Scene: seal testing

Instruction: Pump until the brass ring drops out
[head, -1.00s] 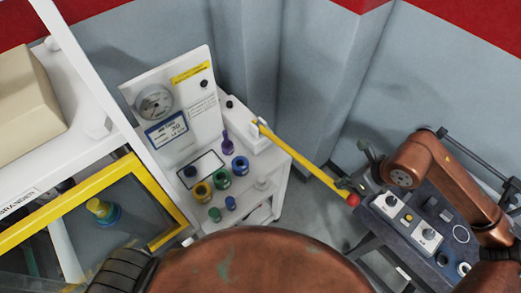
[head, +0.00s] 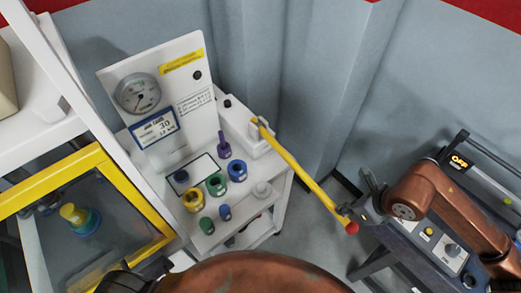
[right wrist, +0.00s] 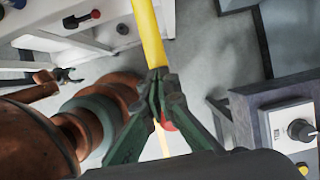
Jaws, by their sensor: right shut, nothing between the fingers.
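The yellow pump lever (head: 295,170) runs from a white pump block (head: 245,130) down to a red knob (head: 352,228). My right gripper (head: 358,208) is at the knob end. In the right wrist view its fingers (right wrist: 160,90) are shut with nothing between them, right beside the lever (right wrist: 150,35), the red knob (right wrist: 167,124) partly behind them. A brass-yellow ring-shaped piece (head: 193,200) stands on the white cart. My left gripper (right wrist: 68,76) seems to show small in the right wrist view.
Blue, green and purple fittings stand around the yellow piece on the cart (head: 265,200). A yellow-framed clear box (head: 150,205) is at left. A dark control bench (head: 400,240) with knobs stands at right, close to my right arm. Grey floor lies between cart and bench.

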